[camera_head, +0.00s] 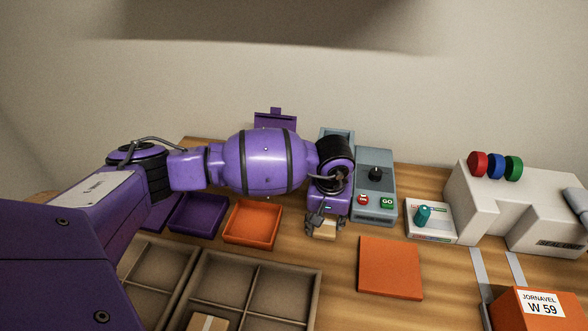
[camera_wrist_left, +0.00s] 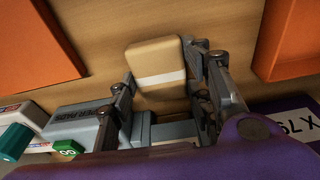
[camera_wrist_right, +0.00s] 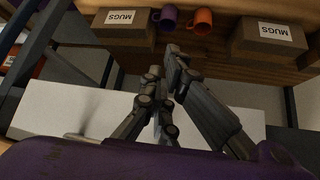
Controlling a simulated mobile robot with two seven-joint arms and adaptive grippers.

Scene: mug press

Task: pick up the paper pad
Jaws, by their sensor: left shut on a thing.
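The paper pad (camera_wrist_left: 157,62) is a tan block with a white band across it. In the left wrist view it sits between the two fingers of my left gripper (camera_wrist_left: 160,88), which is shut on it. In the head view my left gripper (camera_head: 324,222) points down over the table, with the tan pad (camera_head: 324,231) showing at its fingertips. I cannot tell whether the pad touches the table. My right gripper (camera_wrist_right: 164,62) shows only in its own wrist view, with its fingers together and nothing between them.
An orange square mat (camera_head: 390,267) lies right of the pad. Orange (camera_head: 251,243) and purple (camera_head: 197,235) trays and divided bins (camera_head: 316,295) are to the left. In the right wrist view, MUGS boxes (camera_wrist_right: 125,25) sit on a shelf.

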